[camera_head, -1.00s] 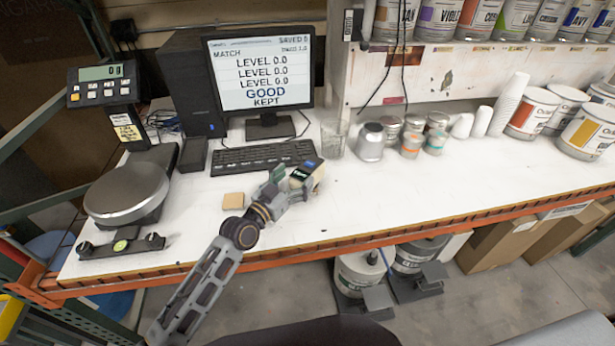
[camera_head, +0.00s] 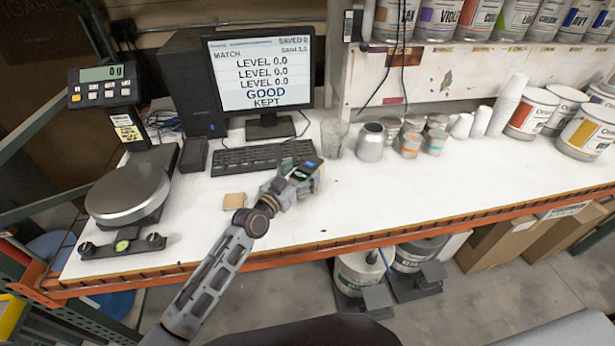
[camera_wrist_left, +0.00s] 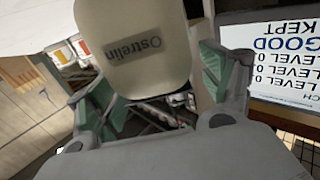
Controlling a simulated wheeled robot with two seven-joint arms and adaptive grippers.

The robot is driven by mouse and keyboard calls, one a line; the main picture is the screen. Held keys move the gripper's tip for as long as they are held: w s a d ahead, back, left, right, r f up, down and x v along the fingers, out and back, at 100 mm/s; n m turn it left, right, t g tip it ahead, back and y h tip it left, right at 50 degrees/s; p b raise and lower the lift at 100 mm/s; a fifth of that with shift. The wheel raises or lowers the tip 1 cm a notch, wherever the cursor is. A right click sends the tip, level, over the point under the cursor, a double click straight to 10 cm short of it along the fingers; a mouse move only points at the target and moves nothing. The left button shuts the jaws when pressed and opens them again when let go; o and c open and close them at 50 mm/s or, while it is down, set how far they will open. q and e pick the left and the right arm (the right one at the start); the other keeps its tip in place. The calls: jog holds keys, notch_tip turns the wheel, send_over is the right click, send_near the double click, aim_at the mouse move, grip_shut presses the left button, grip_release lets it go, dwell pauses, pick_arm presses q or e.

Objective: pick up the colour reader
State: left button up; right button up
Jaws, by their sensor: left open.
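The colour reader (camera_head: 307,172) is a small pale device with a dark screen on top, standing on the white bench just in front of the keyboard's right end. In the left wrist view its cream body (camera_wrist_left: 140,50), marked "Ostrelin", is large and lies between the fingers. My left gripper (camera_head: 295,176) is at the reader, with its green-padded fingers apart on either side of the body. The fingers (camera_wrist_left: 165,88) look open, with a gap beside the body on the right; contact on the left side is unclear. My arm partly hides the reader. My right gripper is not in view.
The keyboard (camera_head: 262,157) and monitor (camera_head: 262,75) stand behind. A clear glass (camera_head: 333,140), a metal cup (camera_head: 370,143) and several small tins are to the right. A tan square (camera_head: 234,200) and a scale (camera_head: 128,190) lie left. The bench's front right is clear.

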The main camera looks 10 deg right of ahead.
pick_arm(q)
jog(key=shift+x, duration=1)
jog(key=c, duration=1.4)
jog(key=shift+r, duration=0.15)
jog(key=shift+c, duration=1)
jog(key=shift+r+p, duration=0.3)
jog(key=shift+r, duration=4.7)
